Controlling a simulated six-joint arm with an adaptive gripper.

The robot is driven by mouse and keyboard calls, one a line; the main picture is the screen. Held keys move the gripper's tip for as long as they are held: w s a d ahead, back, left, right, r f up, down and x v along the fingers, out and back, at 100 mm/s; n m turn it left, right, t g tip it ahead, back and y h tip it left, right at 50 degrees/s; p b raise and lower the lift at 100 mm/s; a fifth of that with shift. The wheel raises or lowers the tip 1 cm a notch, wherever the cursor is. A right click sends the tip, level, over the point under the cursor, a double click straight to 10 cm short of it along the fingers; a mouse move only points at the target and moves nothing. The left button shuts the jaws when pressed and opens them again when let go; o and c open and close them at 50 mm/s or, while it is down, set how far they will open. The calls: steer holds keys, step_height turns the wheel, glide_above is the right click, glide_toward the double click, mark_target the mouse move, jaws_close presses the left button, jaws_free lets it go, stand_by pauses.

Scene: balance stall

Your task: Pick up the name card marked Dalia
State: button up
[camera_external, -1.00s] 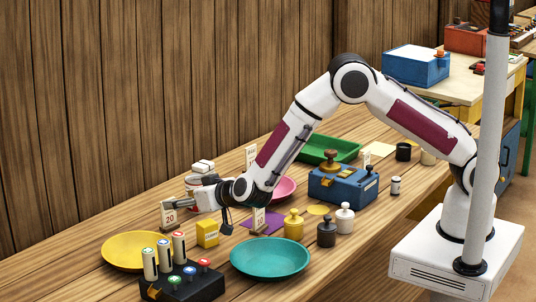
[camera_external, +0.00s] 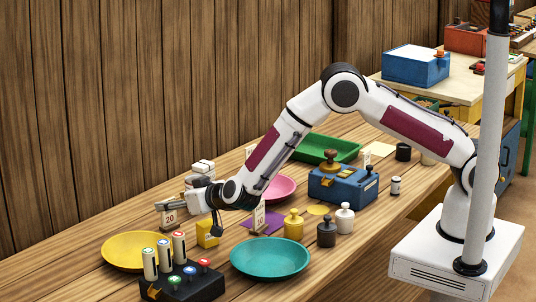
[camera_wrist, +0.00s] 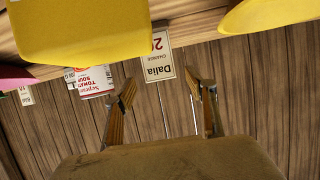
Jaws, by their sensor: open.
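The name card marked Dalia (camera_wrist: 158,66) is white, with upside-down lettering and part of a "20" showing in the wrist view. In the outside view the card showing 20 (camera_external: 170,219) stands near the yellow plate's back edge, its top partly hidden by my gripper. My gripper (camera_wrist: 163,92) is open and empty, with one finger to each side of the card's lower end in the wrist view. In the outside view my gripper (camera_external: 165,206) is level with the card's top. I cannot tell whether the fingers touch the card.
A yellow plate (camera_external: 130,251) lies in front of the card, and a yellow box (camera_external: 208,234) stands to its right. A red-and-white soup package (camera_wrist: 92,82) is left of the fingers in the wrist view. A teal plate (camera_external: 270,258) and other cards stand farther right.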

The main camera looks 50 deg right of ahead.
mark_target(169, 224)
steer(key=shift+x, duration=1.8)
steer(key=shift+f, duration=0.2)
steer(key=shift+c, duration=0.5)
steer(key=c, duration=1.2)
